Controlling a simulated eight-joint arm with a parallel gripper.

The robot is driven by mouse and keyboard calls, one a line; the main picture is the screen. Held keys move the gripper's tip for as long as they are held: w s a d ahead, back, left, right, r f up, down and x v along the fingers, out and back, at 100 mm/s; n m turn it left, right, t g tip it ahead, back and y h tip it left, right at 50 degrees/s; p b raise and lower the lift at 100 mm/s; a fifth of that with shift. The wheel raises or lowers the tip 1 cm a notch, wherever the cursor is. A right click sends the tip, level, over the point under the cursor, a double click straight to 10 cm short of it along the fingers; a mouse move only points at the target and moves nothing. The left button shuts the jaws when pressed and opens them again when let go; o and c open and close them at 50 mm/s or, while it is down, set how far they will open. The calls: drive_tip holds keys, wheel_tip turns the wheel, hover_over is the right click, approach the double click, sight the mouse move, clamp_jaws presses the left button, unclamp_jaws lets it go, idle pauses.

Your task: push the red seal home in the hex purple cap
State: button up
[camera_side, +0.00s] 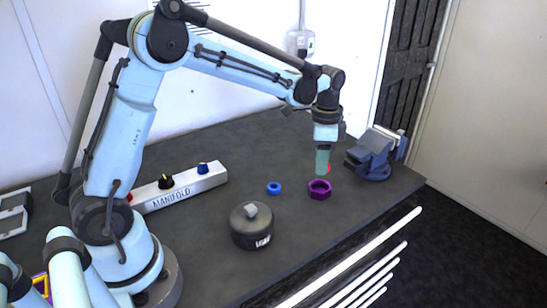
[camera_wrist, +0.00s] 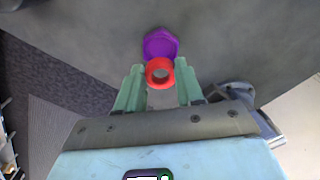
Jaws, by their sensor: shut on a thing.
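The hex purple cap (camera_side: 319,189) lies on the dark bench below my gripper in the side view. In the wrist view the purple cap (camera_wrist: 160,42) shows just beyond the fingertips, partly covered by the seal. The red seal (camera_wrist: 160,66) is a ring between the green fingertips of my gripper (camera_wrist: 159,88). In the side view only a bit of the red seal (camera_side: 328,168) shows beside the fingers of my gripper (camera_side: 322,171). My gripper is shut on the seal and points down, seemingly a little above the cap. The exact gap is hard to tell.
A blue ring (camera_side: 274,188) lies left of the cap. A dark round canister (camera_side: 251,226) stands nearer the front. A white manifold block (camera_side: 180,187) with knobs lies further left. A blue-grey vise (camera_side: 372,155) stands right of my gripper, near the bench's edge.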

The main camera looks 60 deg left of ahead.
drive_tip(key=shift+f, duration=2.5)
drive_tip(key=o, duration=1.4)
drive_tip(key=shift+r, duration=0.1)
drive_tip(key=shift+r, duration=2.95)
drive_tip(key=shift+c, duration=0.4)
